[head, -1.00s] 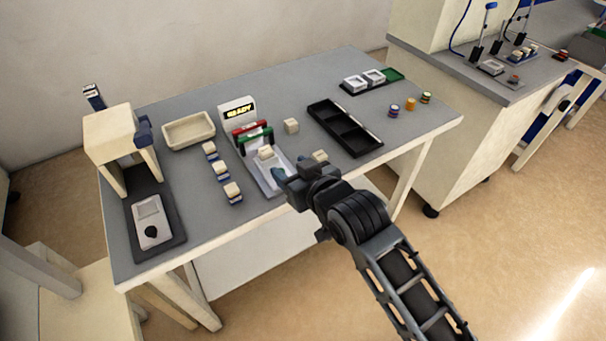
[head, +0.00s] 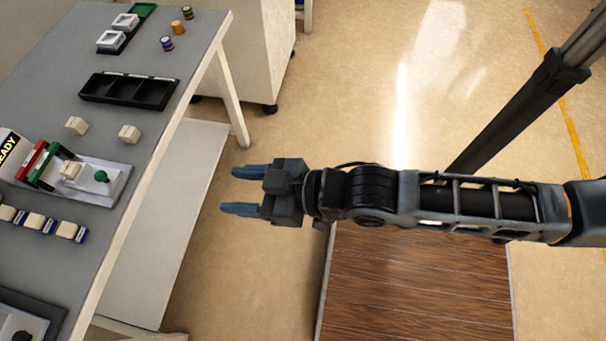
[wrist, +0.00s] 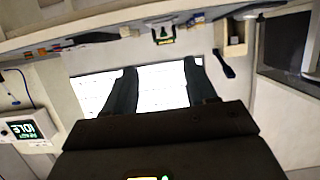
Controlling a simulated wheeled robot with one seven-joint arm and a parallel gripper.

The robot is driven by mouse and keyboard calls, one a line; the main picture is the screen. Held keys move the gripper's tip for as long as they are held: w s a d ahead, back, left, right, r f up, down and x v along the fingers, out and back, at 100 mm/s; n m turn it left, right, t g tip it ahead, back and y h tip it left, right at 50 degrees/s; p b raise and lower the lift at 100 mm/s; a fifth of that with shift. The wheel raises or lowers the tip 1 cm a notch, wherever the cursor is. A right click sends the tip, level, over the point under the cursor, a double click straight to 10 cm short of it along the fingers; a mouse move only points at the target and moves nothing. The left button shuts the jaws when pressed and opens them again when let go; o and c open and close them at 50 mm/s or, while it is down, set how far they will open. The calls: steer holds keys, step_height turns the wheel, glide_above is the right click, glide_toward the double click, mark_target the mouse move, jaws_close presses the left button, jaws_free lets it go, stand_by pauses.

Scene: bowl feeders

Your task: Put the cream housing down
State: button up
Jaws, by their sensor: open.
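My gripper (head: 230,190) is open and empty in the head view, out past the table's edge and over the floor. Its two fingers are apart in the wrist view too (wrist: 160,80), with nothing between them. One cream housing (head: 76,125) and another cream housing (head: 130,133) stand apart on the grey table top (head: 120,55). A third cream block (head: 70,170) sits in the pale fixture (head: 118,166) with red and green parts and a green knob. My gripper is right of all of them and touches none.
A black compartment tray (head: 128,91) lies behind the loose housings. Several blue-and-cream pieces (head: 36,221) stand in front of the fixture. Coloured round stacks (head: 178,27) are near the far corner. A cream cabinet (head: 240,45) stands beyond the table. Open floor lies between the table and me.

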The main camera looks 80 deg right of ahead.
steer(key=s+r, duration=0.9)
steer(key=s, duration=0.5)
steer(key=shift+a, duration=0.3)
